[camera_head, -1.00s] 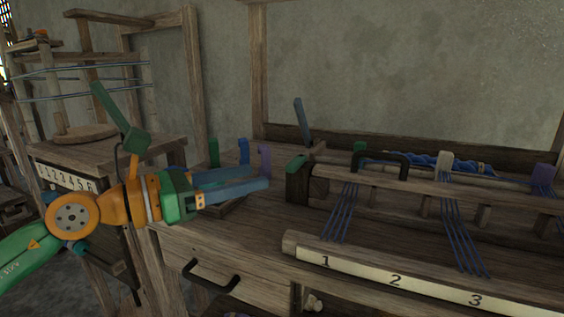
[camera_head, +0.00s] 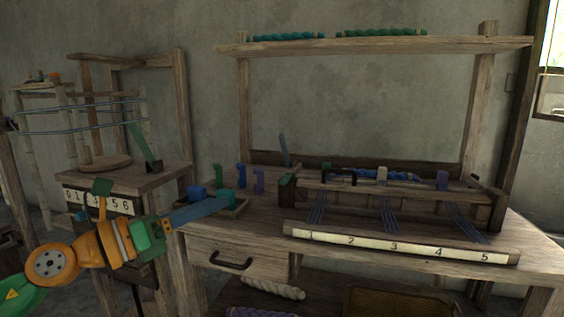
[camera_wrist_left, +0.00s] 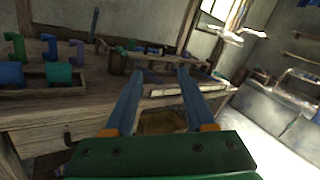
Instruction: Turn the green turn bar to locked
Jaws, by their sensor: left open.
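A green bar (camera_head: 143,145) leans upward at the edge of the left stand. My left gripper (camera_head: 226,203) reaches in from the left, in front of the tray of hooks, and touches neither green piece. In the left wrist view its two blue fingers (camera_wrist_left: 160,76) are spread with nothing between them. My right gripper is not in view.
Green, blue and purple hooks (camera_head: 238,177) stand by a tray near the table's left edge. The loom's front beam (camera_head: 400,249) carries a number strip. A drawer (camera_head: 238,262) sits below the tabletop, and a shelf (camera_head: 380,46) with twisted yarn is above.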

